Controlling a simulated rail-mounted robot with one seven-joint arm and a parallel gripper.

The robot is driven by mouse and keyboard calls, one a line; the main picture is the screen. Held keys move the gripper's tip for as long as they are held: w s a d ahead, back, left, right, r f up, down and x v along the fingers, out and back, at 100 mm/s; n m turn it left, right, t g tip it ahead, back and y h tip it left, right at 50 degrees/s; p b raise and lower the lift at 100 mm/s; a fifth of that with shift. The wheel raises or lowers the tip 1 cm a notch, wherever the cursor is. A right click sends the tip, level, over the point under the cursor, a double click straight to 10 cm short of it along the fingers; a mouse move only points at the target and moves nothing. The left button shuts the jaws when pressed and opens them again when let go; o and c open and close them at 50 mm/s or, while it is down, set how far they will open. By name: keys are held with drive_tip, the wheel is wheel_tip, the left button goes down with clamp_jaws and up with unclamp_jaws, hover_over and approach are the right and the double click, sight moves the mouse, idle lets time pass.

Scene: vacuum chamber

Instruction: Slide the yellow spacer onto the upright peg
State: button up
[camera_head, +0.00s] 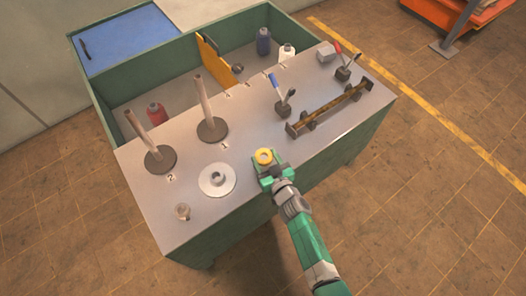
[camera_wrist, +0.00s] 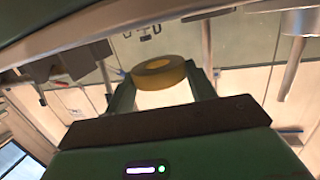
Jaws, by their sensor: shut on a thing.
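The yellow spacer (camera_head: 264,156) is a thick ring held in my gripper (camera_head: 265,162), above the front edge of the grey bench top. In the wrist view the spacer (camera_wrist: 160,72) sits between the two fingertips (camera_wrist: 160,84), and its hole shows. Two tall pegs stand on dark round bases, to the left of my gripper: the nearer-to-middle peg (camera_head: 204,101) and the far-left peg (camera_head: 146,132). Both look bare. In the wrist view a grey post (camera_wrist: 291,67) shows upside down at the right; I cannot tell which peg it is.
To the right are a brown rail (camera_head: 331,106) and levers (camera_head: 284,103).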

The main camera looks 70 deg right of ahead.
drive_tip(key=p+v, duration=0.4)
drive_tip(key=v, duration=1)
drive_tip(key=shift+a+f+p, duration=0.2)
drive_tip(key=shift+f+p, duration=0.1)
drive_tip(key=shift+f, duration=0.1)
